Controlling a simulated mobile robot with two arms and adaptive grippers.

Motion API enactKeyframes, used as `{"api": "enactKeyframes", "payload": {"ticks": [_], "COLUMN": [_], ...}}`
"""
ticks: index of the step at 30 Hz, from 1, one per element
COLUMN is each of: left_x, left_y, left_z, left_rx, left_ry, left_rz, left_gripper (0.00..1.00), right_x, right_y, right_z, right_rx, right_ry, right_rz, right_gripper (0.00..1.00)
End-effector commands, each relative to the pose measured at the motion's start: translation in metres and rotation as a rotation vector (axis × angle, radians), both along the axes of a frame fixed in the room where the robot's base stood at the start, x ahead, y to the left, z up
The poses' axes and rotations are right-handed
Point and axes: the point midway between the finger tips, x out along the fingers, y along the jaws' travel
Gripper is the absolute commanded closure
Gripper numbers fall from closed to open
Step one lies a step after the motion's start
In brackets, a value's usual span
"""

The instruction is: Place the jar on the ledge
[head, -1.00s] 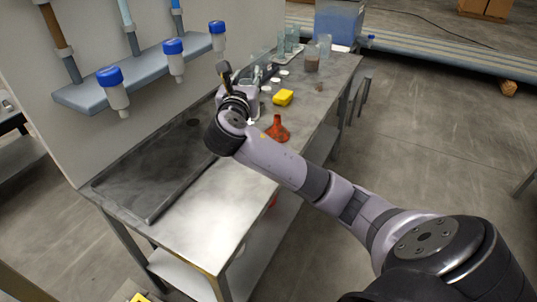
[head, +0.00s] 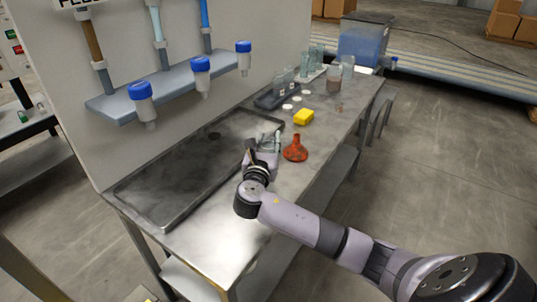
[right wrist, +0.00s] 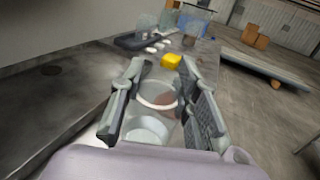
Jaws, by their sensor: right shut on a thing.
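My right gripper (right wrist: 158,100) is shut on a clear glass jar (right wrist: 150,128) with a pale round rim, seen between the fingers in the right wrist view. In the head view, my right gripper (head: 256,150) is over the bench beside the dark tray's right end, and partly hides the jar. A grey-blue ledge (head: 175,88) runs along the wall above the tray, to the left of and higher than the gripper. The jar is apart from the ledge. My left gripper is not in view.
A dark tray (head: 165,212) covers the bench's left part. A red funnel (head: 295,150) stands just right of my gripper, with a yellow block (head: 303,117) behind. Several glass vessels (head: 312,62) stand farther back. A blue tank (head: 366,42) is beyond.

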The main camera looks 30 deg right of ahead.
Motion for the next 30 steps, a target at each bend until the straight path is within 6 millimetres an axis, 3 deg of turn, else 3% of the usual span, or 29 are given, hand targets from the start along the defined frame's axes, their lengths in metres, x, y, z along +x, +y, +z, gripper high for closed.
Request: {"api": "enactKeyframes", "payload": {"ticks": [9,23,24,30], "left_x": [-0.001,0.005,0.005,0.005], "left_y": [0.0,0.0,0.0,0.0], "left_z": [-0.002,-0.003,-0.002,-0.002], "left_rx": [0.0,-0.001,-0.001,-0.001], "left_ry": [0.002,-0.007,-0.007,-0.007], "left_rz": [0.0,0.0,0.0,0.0], "left_gripper": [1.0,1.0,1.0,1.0], "right_x": [0.0,0.0,0.0,0.0], "right_y": [0.0,0.0,0.0,0.0], "right_z": [-0.039,-0.047,-0.046,-0.046], "right_rx": [0.0,0.0,0.001,0.001], "right_ry": [0.001,0.0,0.001,0.001], "right_rz": [0.0,0.0,0.001,0.0], "right_gripper": [1.0,1.0,0.68,0.55]}}
